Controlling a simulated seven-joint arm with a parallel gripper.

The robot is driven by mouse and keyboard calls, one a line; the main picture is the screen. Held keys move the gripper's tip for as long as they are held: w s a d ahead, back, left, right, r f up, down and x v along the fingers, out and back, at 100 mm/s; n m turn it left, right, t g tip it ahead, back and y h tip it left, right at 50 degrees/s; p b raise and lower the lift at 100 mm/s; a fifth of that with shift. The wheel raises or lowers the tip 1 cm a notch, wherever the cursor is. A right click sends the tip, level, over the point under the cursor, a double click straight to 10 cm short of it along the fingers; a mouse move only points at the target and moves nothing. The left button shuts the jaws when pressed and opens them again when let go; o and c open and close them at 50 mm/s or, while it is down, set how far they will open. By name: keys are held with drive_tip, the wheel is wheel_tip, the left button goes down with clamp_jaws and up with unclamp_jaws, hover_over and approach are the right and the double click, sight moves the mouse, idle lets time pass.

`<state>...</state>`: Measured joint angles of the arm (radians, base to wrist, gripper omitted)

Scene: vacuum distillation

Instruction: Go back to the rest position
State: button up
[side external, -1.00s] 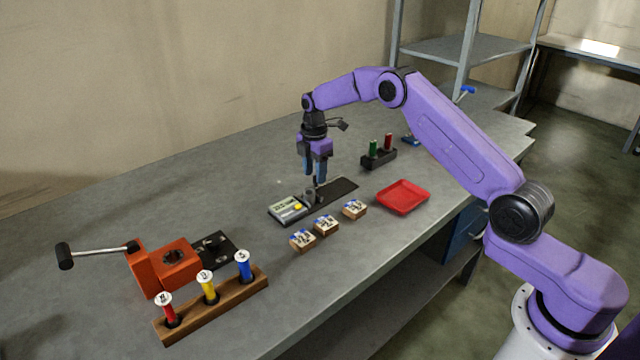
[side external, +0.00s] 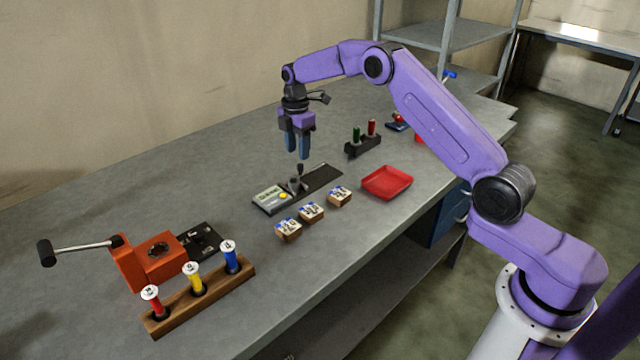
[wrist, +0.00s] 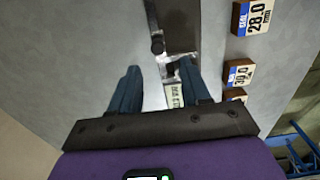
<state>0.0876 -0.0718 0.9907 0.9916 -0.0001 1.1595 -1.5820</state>
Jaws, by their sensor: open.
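My gripper (side external: 298,157) points down, open and empty, a little above a small dark-topped grey piece (side external: 296,182). That piece stands upright on a flat measuring device with a small display (side external: 270,197) and a long dark plate (side external: 323,178).
Several labelled blocks (side external: 311,211) and a red tray (side external: 387,182) lie near the front edge. A black rack (side external: 363,146) with green and red pieces stands behind. An orange press (side external: 150,260) and a wooden rack (side external: 205,297) stand at left. The back of the bench is clear.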

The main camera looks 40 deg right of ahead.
drive_tip(key=s+a+r+m, duration=0.1)
drive_tip(key=s+a+r, duration=0.5)
drive_tip(key=s, duration=0.4)
drive_tip(key=s+a+r+m, duration=0.1)
drive_tip(key=s+a+r, duration=0.3)
drive_tip(key=s+a, duration=0.55)
drive_tip(key=s+d+m, duration=0.1)
drive_tip(key=s+d, duration=0.3)
drive_tip(key=s, duration=1)
drive_tip(key=s+d+m, duration=0.2)
drive_tip(key=s+d, duration=0.2)
drive_tip(key=s, duration=1.1)
drive_tip(key=shift+f, duration=0.25)
